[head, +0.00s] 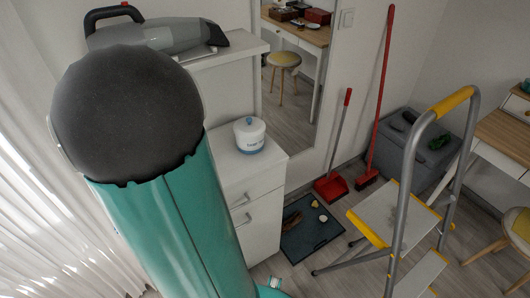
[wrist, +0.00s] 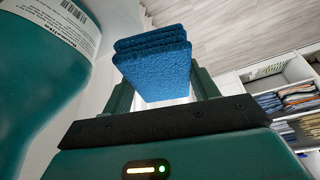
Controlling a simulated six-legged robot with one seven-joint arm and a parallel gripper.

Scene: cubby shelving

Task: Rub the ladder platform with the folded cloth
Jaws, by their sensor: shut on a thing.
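In the wrist view my gripper (wrist: 160,98) is shut on a blue folded cloth (wrist: 155,65), which shows several stacked layers between the two fingers. The step ladder (head: 409,170) stands at the right in the head view, with a grey frame and a yellow top grip. The cloth and gripper do not show in the head view, where my arm fills the left side. The ladder does not show clearly in the wrist view.
A white cabinet (head: 250,190) holds a white and blue container (head: 249,135). A dark mat (head: 312,228) with small items lies on the floor. A red broom (head: 380,100) and dustpan (head: 331,186) lean behind. A grey box (head: 425,150) and a stool (head: 515,235) are near the ladder.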

